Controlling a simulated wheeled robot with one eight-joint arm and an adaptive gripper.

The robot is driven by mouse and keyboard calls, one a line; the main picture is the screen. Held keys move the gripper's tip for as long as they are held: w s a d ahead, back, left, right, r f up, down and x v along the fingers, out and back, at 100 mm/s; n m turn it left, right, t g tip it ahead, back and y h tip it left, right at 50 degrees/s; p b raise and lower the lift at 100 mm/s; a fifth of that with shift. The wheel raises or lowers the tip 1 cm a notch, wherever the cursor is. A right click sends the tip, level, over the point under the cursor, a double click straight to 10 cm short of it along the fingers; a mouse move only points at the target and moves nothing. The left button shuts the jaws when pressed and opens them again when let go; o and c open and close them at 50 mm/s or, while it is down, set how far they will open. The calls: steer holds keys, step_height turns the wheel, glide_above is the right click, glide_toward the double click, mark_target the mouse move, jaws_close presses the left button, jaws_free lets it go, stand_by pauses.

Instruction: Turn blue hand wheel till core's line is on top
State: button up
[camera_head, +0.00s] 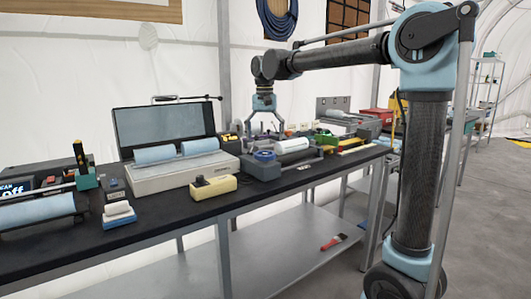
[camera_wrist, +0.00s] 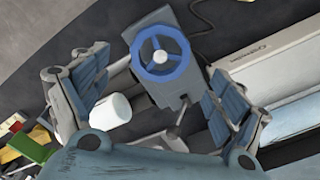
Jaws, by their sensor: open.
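The blue hand wheel (camera_head: 264,155) sits on a grey block near the front edge of the bench. No line on the core can be made out. My gripper (camera_head: 265,127) is open and empty, pointing down above the wheel and core, apart from both.
A grey case (camera_head: 180,172) with an open lid and pale blue rolls stands left of the wheel. A yellow block (camera_head: 213,187) lies in front of it. Green, yellow and red items crowd the bench to the right. Bare black bench top (camera_head: 165,212) shows at the front.

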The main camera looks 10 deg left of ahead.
mark_target(265, 153)
steer(key=shift+f, duration=2.9)
steer(key=c, duration=1.1)
